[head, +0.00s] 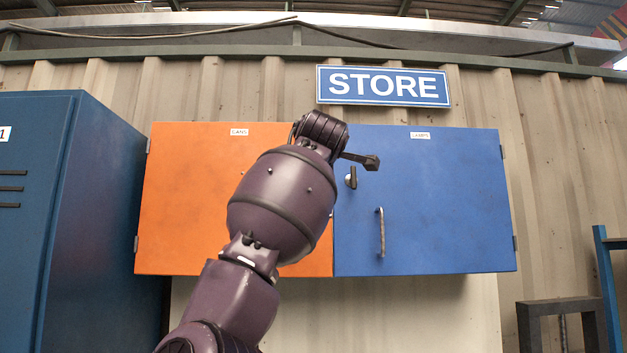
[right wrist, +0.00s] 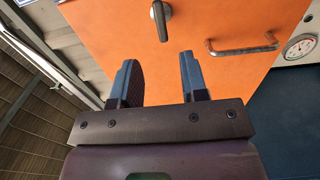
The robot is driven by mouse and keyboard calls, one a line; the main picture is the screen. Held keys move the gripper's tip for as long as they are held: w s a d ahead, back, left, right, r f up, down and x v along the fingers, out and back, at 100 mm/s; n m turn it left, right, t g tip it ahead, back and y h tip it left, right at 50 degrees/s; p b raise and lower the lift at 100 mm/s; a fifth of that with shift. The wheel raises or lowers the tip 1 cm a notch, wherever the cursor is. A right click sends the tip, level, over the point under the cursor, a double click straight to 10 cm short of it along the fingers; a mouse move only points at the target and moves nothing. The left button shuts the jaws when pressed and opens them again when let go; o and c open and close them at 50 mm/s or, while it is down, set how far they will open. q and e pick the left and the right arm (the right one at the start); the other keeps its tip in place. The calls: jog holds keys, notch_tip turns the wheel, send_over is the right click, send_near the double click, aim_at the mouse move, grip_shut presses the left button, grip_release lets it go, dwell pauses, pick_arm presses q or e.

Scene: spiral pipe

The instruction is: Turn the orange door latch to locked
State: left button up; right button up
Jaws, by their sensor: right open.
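The orange door (head: 190,200) is the left leaf of a wall cabinet, its right part hidden behind my right arm in the head view. It also fills much of the right wrist view (right wrist: 225,20). Its metal latch (right wrist: 161,18) shows at the top of that view, with its lever pointing towards my fingers, roughly square to the door's bar handle (right wrist: 242,47). My right gripper (right wrist: 157,58) is open and empty, with the latch beyond and between its fingertips, apart from them. The head view hides the orange latch. My left gripper is not in view.
A blue door (head: 430,215) with its own latch (head: 351,178) and handle (head: 380,232) adjoins on the right. A blue locker (head: 95,210) stands at the left. A STORE sign (head: 383,86) hangs above. A gauge (right wrist: 299,46) shows at the wrist view's right edge.

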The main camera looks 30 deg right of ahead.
jog(key=shift+p+x, duration=1)
jog(key=shift+x, duration=4.2)
jog(key=shift+c, duration=0.3)
grip_shut()
